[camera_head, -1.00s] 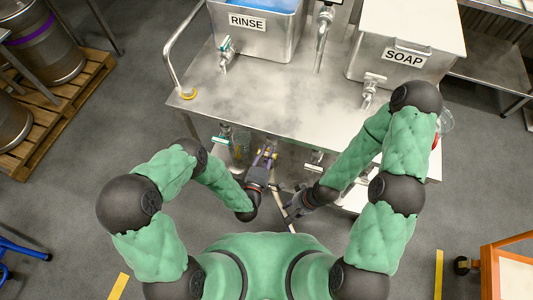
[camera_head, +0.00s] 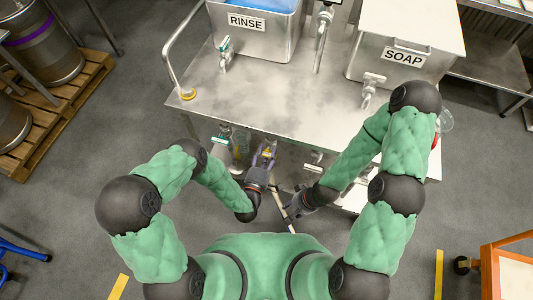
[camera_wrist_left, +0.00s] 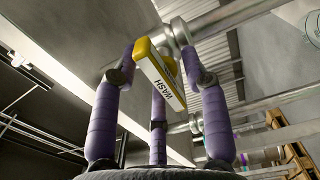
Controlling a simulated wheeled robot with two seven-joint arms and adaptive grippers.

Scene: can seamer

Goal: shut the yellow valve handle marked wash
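The yellow valve handle marked WASH (camera_wrist_left: 160,76) shows in the left wrist view, its label upside down, on a metal valve and pipe. In the head view, a small yellow part of it (camera_head: 267,153) shows under the table's front edge. My left gripper (camera_head: 265,148) is there too. In the left wrist view its purple fingers (camera_wrist_left: 158,62) stand apart on either side of the handle. I cannot tell whether the fingertips touch it. My right gripper (camera_head: 290,208) is low at the middle, seen from above; its fingers are too small and dark to read.
The steel table (camera_head: 270,100) carries the RINSE tank (camera_head: 250,35) and the SOAP tank (camera_head: 408,45). Other valves with teal (camera_head: 220,140) and white (camera_head: 316,157) handles sit under its front edge, left and right of my left gripper. Pipes run below.

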